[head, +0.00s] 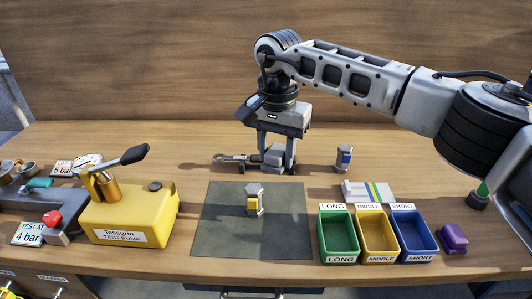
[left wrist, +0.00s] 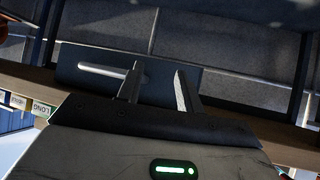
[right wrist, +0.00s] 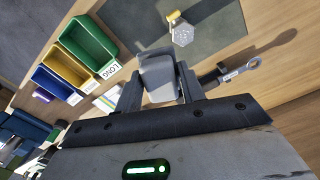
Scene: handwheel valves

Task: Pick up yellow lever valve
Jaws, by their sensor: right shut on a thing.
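A small grey valve with a yellow band or lever (head: 255,203) stands on the dark mat (head: 217,230). It also shows in the right wrist view, with its yellow part (right wrist: 178,15) beside a grey hexagonal body (right wrist: 183,34). My right gripper (head: 276,168) is low over the table behind the mat, apart from this valve. It is shut on a grey block-like thing (right wrist: 158,75), whose lower part is partly hidden. My left gripper (left wrist: 157,85) is outside the head view. Its fingers are apart, with nothing visible between them.
A wrench (head: 233,158) lies beside the right gripper. A valve with a blue part (head: 344,158) stands at the back right. Green (head: 338,258), yellow (head: 379,258) and blue (head: 417,257) bins stand right of the mat, with a purple thing (head: 453,238) beyond. A yellow test pump (head: 130,220) is at left.

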